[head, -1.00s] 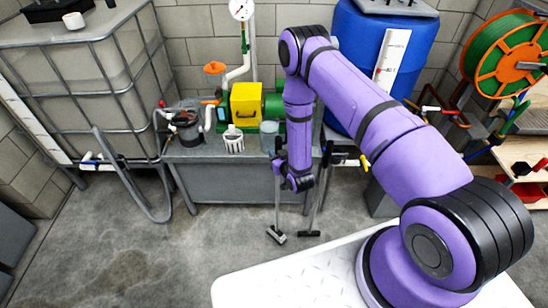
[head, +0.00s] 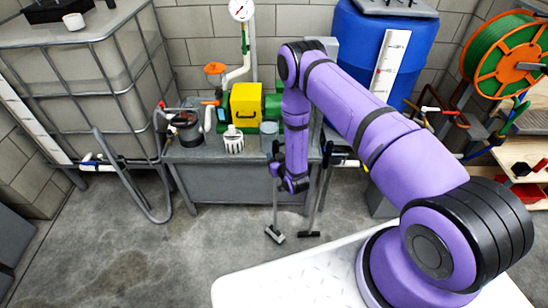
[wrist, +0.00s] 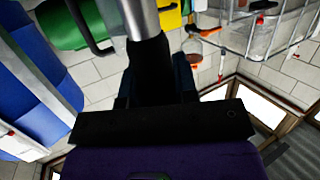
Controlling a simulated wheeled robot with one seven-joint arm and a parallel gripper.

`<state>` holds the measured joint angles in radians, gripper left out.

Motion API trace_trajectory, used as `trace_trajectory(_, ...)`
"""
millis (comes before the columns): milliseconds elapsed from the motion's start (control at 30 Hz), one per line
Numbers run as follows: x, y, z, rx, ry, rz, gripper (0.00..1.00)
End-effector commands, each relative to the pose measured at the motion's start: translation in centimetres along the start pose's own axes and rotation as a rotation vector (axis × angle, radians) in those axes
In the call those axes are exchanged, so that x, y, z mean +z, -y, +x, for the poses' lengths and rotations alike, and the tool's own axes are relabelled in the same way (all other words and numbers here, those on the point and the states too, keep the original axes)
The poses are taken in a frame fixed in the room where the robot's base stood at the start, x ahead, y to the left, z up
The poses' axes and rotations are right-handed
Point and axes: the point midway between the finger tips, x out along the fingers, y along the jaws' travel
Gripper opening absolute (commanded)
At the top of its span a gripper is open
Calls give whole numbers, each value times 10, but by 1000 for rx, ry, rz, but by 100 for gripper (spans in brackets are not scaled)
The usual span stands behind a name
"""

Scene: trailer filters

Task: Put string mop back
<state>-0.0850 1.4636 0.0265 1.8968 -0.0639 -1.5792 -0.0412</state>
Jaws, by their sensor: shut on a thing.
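My gripper (head: 275,170) is in front of the metal bench and shut on the dark upper handle of a long-handled tool. In the wrist view the black grip (wrist: 150,65) runs up between the fingers into a shiny metal shaft (wrist: 139,18). In the head view this tool's shaft goes down, nearly upright, to a short grey-and-black head (head: 275,235) at floor level. The head is too small to tell whether it is a string mop. A second long-handled tool (head: 309,234) stands just right of it, leaning slightly, apart from the gripper.
The metal bench (head: 235,180) behind carries a yellow box (head: 245,105), a white ribbed cup (head: 233,140) and pipework. A caged tank (head: 85,90) stands left, a blue barrel (head: 350,50) right behind my arm. The concrete floor (head: 130,250) at front left is clear.

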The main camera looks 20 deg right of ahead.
Motion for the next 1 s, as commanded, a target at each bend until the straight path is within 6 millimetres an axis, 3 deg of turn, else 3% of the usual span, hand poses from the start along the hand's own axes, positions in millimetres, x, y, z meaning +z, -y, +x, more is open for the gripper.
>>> trace_trajectory(167, 2, 0, 1, 0, -1, 0, 4)
trace_trajectory(200, 3, 0, 0, 0, 1, 0, 34)
trace_trajectory(300, 3, 0, 0, 0, 1, 0, 53)
trace_trajectory(667, 0, 0, -3, 0, 2, 0, 53)
trace_trajectory(1000, 1, 0, -62, 0, 5, 1, 53)
